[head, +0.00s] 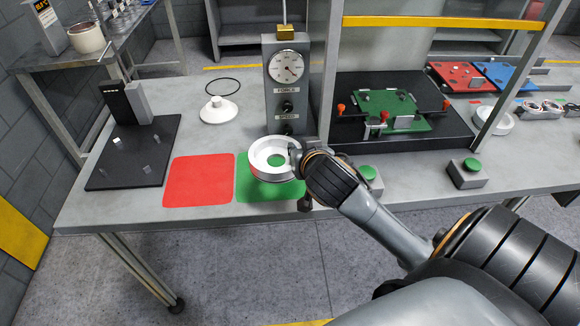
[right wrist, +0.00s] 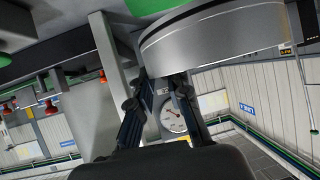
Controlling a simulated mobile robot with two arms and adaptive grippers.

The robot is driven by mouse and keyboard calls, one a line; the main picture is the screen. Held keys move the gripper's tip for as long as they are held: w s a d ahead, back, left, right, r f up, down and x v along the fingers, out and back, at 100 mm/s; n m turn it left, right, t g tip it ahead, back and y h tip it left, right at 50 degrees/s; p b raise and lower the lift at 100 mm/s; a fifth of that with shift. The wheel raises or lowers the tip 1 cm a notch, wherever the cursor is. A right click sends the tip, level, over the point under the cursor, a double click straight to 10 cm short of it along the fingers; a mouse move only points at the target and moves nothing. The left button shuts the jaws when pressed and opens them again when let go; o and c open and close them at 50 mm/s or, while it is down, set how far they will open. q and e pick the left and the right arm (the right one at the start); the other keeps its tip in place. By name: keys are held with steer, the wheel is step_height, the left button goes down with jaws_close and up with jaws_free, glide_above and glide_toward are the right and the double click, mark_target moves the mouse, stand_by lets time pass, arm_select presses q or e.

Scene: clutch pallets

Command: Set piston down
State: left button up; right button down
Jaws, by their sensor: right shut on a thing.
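The piston (head: 268,157) is a silver-white ring-shaped part with a round central opening. My right gripper (head: 294,156) is shut on its right side. In the head view the piston overlaps the upper part of the green mat (head: 262,190), and green shows through its opening. In the right wrist view the piston's smooth side wall (right wrist: 215,42) fills the top, with the gripper fingers (right wrist: 165,88) at its edge. It seems held above the table; the exact gap is hard to tell. My left gripper is not in view.
A red mat (head: 198,181) lies left of the green one. A force gauge press (head: 286,90) stands just behind. A white flanged part (head: 218,110) and a black ring (head: 222,87) lie behind the red mat. A green-button box (head: 369,178) is to the right.

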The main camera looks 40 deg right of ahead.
steer(key=w+f, duration=0.2)
steer(key=w+d+f, duration=0.1)
steer(key=w+f, duration=0.1)
steer(key=f, duration=0.1)
steer(key=shift+w+f, duration=0.1)
steer(key=shift+w, duration=0.3)
step_height(320, 180, down, 3)
steer(key=shift+w+f, duration=0.1)
steer(key=shift+f, duration=0.1)
steer(key=c, duration=1.3)
jaws_free()
steer(key=v, duration=1.2)
steer(key=shift+b, duration=0.4)
